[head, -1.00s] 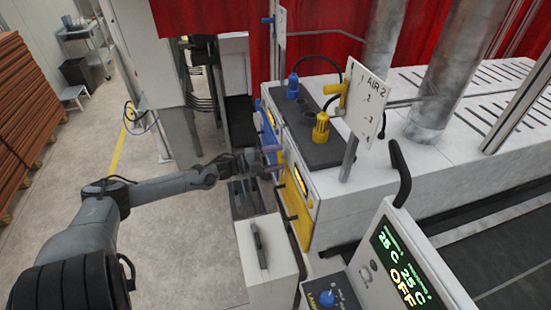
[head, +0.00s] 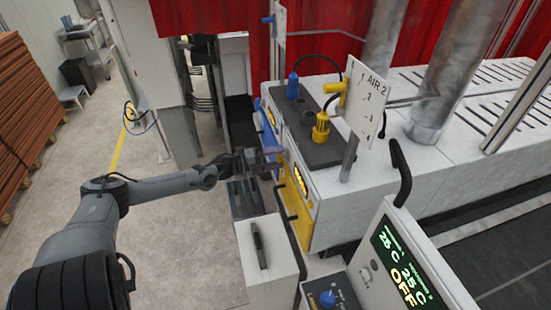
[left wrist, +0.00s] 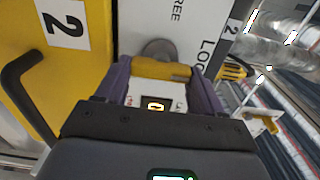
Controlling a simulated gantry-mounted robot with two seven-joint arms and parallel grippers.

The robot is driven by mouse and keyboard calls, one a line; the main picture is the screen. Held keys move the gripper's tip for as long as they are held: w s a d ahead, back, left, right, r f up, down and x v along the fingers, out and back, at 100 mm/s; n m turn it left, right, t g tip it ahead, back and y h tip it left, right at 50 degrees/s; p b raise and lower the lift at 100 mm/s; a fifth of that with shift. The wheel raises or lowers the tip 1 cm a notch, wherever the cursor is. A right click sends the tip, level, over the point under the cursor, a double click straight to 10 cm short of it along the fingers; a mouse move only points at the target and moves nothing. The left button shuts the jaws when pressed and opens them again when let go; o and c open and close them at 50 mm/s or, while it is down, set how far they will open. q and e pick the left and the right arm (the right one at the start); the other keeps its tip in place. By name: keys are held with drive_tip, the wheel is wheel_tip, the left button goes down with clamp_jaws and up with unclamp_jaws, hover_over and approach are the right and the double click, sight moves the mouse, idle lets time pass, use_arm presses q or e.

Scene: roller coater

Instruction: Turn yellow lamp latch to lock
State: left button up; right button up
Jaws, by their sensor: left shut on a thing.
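My left gripper (head: 277,161) is at the front face of the machine, beside the yellow panel (head: 294,222). In the left wrist view the purple fingers of my left gripper (left wrist: 161,84) stand on either side of the yellow latch (left wrist: 160,70), shut on its ends. The latch lies across the picture, in front of a round grey hub (left wrist: 158,47). Printed words "FREE" (left wrist: 178,12) and partly visible "LOC" (left wrist: 207,57) are on the white plate beside it. In the head view the latch is hidden by the gripper or too small to tell. My right gripper is not in view.
A black handle (left wrist: 22,90) sticks out of the yellow panel, left of my gripper in the wrist view. A white cabinet (head: 268,262) stands close below my left arm. A control box with a lit display (head: 405,270) is at lower right.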

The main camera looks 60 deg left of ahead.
use_arm(q)
drive_tip(key=o, duration=1)
drive_tip(key=shift+o, duration=0.2)
drive_tip(key=shift+v, duration=0.8)
drive_tip(key=p+v, duration=0.1)
drive_tip(key=v, duration=0.8)
drive_tip(key=shift+s, duration=0.1)
drive_tip(key=shift+r, duration=0.15)
